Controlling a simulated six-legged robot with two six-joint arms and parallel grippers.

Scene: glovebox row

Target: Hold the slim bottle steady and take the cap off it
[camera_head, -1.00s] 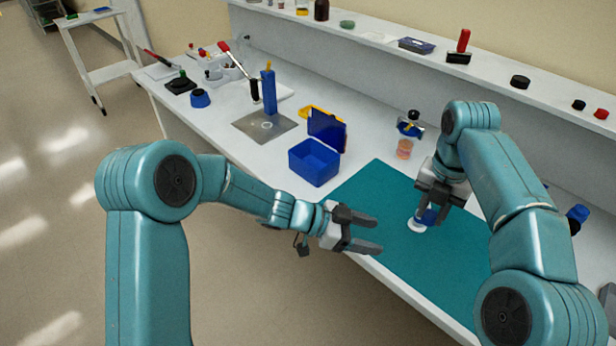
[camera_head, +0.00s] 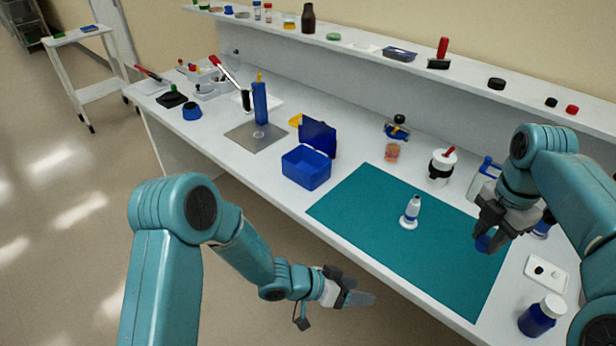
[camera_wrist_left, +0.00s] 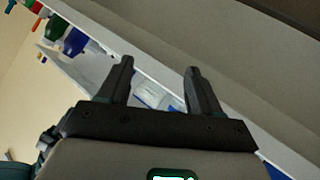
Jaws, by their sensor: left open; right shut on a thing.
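The slim bottle (camera_head: 410,213) stands upright on the teal mat (camera_head: 365,235). My left gripper (camera_head: 362,290) is open and empty, off the table's front edge and below and left of the bottle. Its two fingers also show apart in the left wrist view (camera_wrist_left: 160,82), with nothing between them.
A blue open box (camera_head: 306,168) stands left of the mat. A dark blue bottle (camera_head: 541,315) and a white tray (camera_head: 546,272) are at the right. Most of the mat is clear.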

